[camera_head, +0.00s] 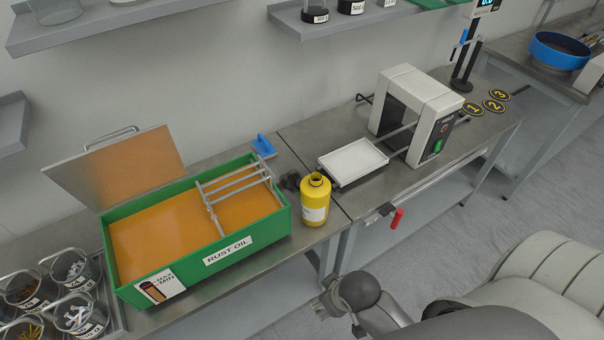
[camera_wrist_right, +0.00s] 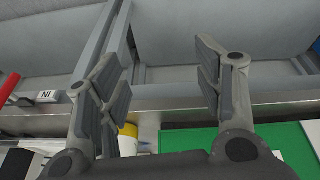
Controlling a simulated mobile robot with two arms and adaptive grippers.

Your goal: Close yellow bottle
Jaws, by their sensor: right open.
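The yellow bottle (camera_head: 315,203) stands upright on the metal bench, just right of the green oil tank. Its round mouth on top looks dark and open. A small black object (camera_head: 290,181), perhaps a cap, lies on the bench just left of the bottle; its shape is unclear. My right gripper (camera_head: 326,298) is in front of the bench edge, below and apart from the bottle. In the right wrist view its fingers (camera_wrist_right: 157,60) are spread with nothing between them, and a bit of the yellow bottle (camera_wrist_right: 129,130) shows behind one finger. My left gripper is not in view.
The green "RUST OIL" tank (camera_head: 280,222) with a raised lid (camera_head: 118,168) fills the bench on the left. Several baskets of small parts stand beside it. A white tray (camera_head: 352,162) and a white machine (camera_head: 421,90) are to the right. A red handle (camera_head: 397,219) hangs at the bench front.

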